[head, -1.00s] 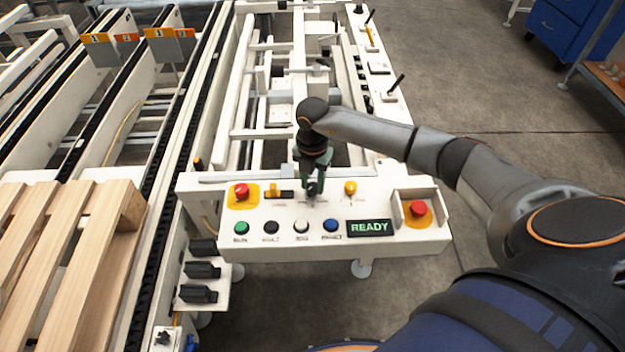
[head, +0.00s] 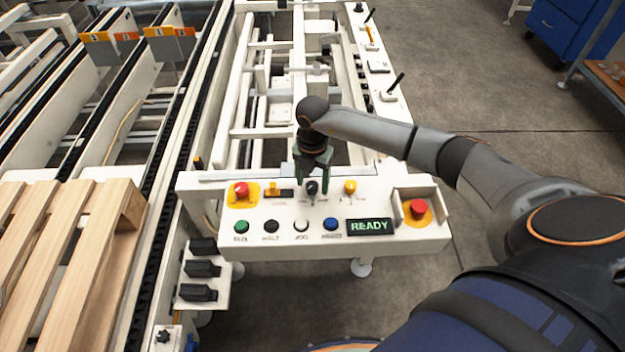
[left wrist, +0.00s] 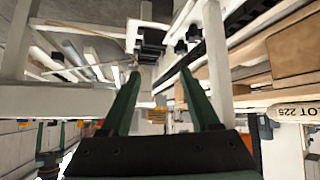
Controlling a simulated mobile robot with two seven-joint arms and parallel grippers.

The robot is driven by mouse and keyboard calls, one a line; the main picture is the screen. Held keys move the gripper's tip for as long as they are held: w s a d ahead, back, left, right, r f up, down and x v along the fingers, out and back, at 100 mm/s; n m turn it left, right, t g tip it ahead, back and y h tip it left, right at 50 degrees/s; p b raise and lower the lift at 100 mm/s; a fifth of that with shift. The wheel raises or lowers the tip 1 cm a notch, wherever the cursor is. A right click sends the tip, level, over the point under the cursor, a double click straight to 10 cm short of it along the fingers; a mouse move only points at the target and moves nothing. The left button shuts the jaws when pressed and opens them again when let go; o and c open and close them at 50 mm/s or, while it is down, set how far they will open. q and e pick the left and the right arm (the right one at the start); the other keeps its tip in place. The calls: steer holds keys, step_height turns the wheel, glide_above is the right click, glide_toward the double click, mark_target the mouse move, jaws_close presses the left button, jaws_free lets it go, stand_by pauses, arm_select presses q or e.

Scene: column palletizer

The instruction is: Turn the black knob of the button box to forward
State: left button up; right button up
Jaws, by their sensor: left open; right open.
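The white button box (head: 275,218) stands in the middle of the head view. Its black knob (head: 312,187) is on the upper row, between a yellow selector at left and a yellow knob (head: 350,187) at right. My right gripper (head: 313,180) is open and points down at the black knob from behind, its green fingers on either side of it; whether they touch it I cannot tell. My left gripper (left wrist: 158,75) is open and empty in the left wrist view, away from the button box. It is not in the head view.
Red mushroom buttons sit at the left (head: 241,190) and right (head: 418,209) of the box. Green, black, white and blue buttons line the front beside a READY display (head: 369,227). A wooden pallet (head: 70,250) lies on the left. Open floor is on the right.

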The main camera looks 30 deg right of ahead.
mark_target(312, 185)
step_height(312, 185, up, 12)
steer(key=shift+r, duration=0.25)
stand_by(0.6)
